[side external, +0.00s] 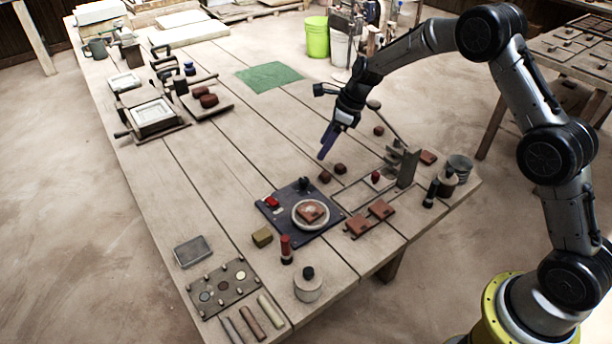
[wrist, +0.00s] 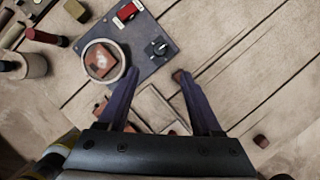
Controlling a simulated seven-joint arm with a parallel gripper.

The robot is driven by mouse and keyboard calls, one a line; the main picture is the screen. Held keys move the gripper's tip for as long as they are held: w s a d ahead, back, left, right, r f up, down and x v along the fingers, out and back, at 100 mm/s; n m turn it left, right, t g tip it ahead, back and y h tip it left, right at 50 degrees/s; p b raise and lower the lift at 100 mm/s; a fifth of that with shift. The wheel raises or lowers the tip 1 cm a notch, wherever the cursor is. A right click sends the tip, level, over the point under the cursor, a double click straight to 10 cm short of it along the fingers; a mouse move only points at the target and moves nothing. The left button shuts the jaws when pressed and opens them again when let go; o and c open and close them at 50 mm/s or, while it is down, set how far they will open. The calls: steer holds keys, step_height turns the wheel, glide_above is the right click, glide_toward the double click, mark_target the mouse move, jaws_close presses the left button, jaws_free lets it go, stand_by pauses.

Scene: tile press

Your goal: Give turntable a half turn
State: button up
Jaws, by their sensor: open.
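The turntable (side external: 310,224) is a pale round disc with a reddish-brown tile (side external: 311,211) lying on it. It is set on a dark panel (side external: 285,220) that also carries a red switch (side external: 272,202) and a black knob (side external: 304,183). The turntable (wrist: 89,80), tile (wrist: 102,62), red switch (wrist: 128,11) and knob (wrist: 157,47) also show in the wrist view. My gripper (side external: 322,154) is open and empty, raised above the table beyond the panel. In the wrist view its fingers (wrist: 156,78) are spread apart, with the turntable left of the left finger.
Brown tiles (side external: 381,210) and a thin frame lie right of the panel. The table's middle is mostly clear.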

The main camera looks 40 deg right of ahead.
mark_target(304, 179)
steer(key=x, duration=1.3)
steer(key=shift+a, duration=0.1)
jaws_close()
